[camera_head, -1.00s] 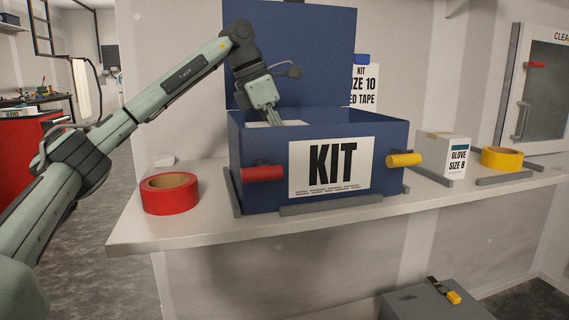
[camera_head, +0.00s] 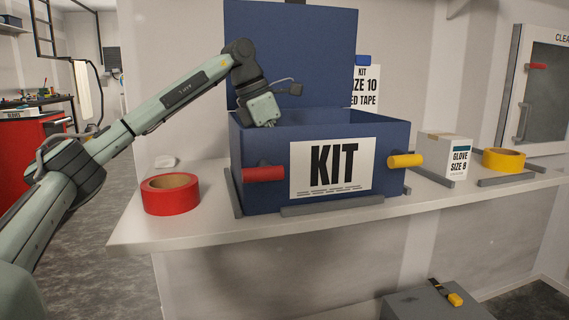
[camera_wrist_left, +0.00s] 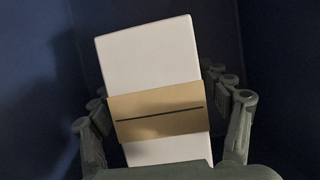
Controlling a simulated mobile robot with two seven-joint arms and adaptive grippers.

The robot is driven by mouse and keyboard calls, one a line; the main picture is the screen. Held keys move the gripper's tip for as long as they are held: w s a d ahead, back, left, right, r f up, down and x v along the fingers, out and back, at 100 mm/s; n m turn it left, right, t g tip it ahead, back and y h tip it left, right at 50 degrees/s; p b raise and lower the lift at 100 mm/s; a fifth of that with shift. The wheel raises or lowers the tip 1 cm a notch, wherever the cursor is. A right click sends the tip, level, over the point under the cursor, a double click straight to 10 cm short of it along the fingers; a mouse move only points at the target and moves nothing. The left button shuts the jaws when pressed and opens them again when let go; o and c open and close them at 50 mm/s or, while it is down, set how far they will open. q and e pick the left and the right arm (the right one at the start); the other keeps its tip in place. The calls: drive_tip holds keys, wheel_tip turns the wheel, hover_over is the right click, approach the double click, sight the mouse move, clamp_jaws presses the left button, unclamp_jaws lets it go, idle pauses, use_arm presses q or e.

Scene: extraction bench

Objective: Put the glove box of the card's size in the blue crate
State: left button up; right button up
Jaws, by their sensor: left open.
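The blue crate (camera_head: 270,195) stands open on the bench with a KIT label on its front. The card (camera_head: 364,90) behind it is partly hidden; I read "KIT", "IZE 10" and "ED TAPE". A white glove box (camera_wrist_left: 148,55) with a tan band lies between dark blue walls in the left wrist view; no size shows on it. My left gripper (camera_wrist_left: 168,105) is open, with its fingers on either side of that box. In the head view my left gripper (camera_head: 268,123) reaches into the crate, its fingertips hidden by the front wall. My right gripper is not in view.
A size 8 glove box (camera_head: 443,152) and yellow tape (camera_head: 503,159) sit right of the crate. Red tape (camera_head: 170,195) sits left, near the bench edge. Red (camera_head: 263,174) and yellow (camera_head: 405,160) handles stick out of the crate's front.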

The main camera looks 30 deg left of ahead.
use_arm(q)
drive_tip(key=shift+r, duration=0.25)
drive_tip(key=p+v, duration=0.1)
drive_tip(key=v, duration=1)
drive_tip(key=shift+a+r, duration=0.15)
drive_tip(key=shift+s+r, duration=0.15)
drive_tip(key=shift+r, duration=0.05)
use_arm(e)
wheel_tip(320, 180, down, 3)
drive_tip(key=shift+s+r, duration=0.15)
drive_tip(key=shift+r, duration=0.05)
